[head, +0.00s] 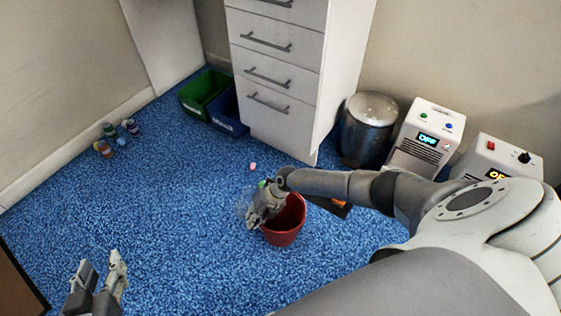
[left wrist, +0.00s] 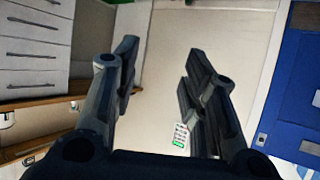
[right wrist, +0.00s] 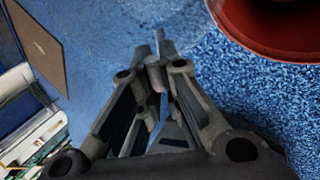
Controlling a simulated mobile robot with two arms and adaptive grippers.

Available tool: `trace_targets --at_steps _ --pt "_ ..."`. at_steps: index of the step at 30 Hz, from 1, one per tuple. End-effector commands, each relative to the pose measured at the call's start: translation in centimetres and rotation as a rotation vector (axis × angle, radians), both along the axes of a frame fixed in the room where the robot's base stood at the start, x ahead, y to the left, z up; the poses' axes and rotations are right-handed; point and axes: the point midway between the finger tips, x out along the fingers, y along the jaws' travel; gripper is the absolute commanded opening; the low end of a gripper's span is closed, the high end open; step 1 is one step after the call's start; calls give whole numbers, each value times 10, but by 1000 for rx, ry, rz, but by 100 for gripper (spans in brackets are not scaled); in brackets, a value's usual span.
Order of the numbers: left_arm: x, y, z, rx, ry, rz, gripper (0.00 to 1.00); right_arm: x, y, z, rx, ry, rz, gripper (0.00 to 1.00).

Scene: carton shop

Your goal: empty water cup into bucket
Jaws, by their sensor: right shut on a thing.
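A red bucket (head: 283,238) stands on the blue carpet near the middle of the head view. Its rim also shows at the upper right of the right wrist view (right wrist: 270,42). My right gripper (head: 258,215) is at the bucket's left rim, shut on a faint clear cup (head: 243,203). The cup looks see-through, and its tilt and any water in it cannot be made out. In the right wrist view the fingers (right wrist: 157,72) are close together, with a clear, smooth patch around them. My left gripper (head: 98,280) is open and empty at the lower left, away from the bucket.
A green bin (head: 193,97) and a blue bin (head: 228,122) stand beside a white drawer cabinet (head: 275,70). A metal trash can (head: 368,128) and white machines (head: 424,140) line the right wall. Several small bottles (head: 122,140) stand at the left. A small pink object (head: 252,166) lies on the carpet.

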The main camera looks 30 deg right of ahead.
Motion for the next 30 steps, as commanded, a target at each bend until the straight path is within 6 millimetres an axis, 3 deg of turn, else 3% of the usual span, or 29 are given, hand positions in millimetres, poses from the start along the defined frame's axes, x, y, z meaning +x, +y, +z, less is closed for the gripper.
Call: trace_targets --at_steps 15,30 --pt "-49 20 -47 78 340 25 40 2 4 4 -45 17 0 0" --pt "-111 41 -71 143 651 49 40 4 9 8 -100 41 1 0"
